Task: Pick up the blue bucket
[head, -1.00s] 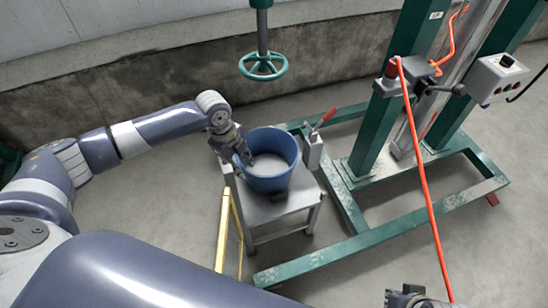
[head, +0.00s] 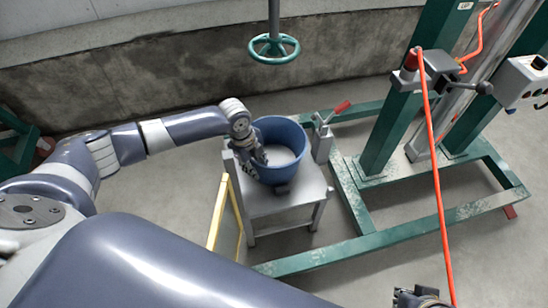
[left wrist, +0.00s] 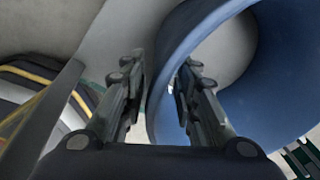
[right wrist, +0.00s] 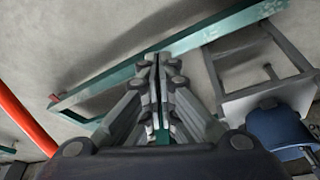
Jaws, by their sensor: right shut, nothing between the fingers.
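The blue bucket (head: 291,129) stands upright on a small grey stool in the middle of the head view. Its wall and rim fill the upper right of the left wrist view (left wrist: 178,60). My left gripper (head: 258,160) is at the bucket's left rim. In the left wrist view my left gripper (left wrist: 160,75) is open, with one finger outside the bucket wall and the other over its inside; contact cannot be told. My right gripper (right wrist: 158,62) is shut and empty, away from the bucket, which shows at the right of the right wrist view (right wrist: 278,128).
The grey stool (head: 310,190) has a yellow-edged frame (head: 217,215) at its left and a red-handled clamp (head: 322,130) at its right. A green steel stand (head: 380,230) with an orange hose (head: 436,170) is to the right. A green handwheel (head: 274,50) hangs behind.

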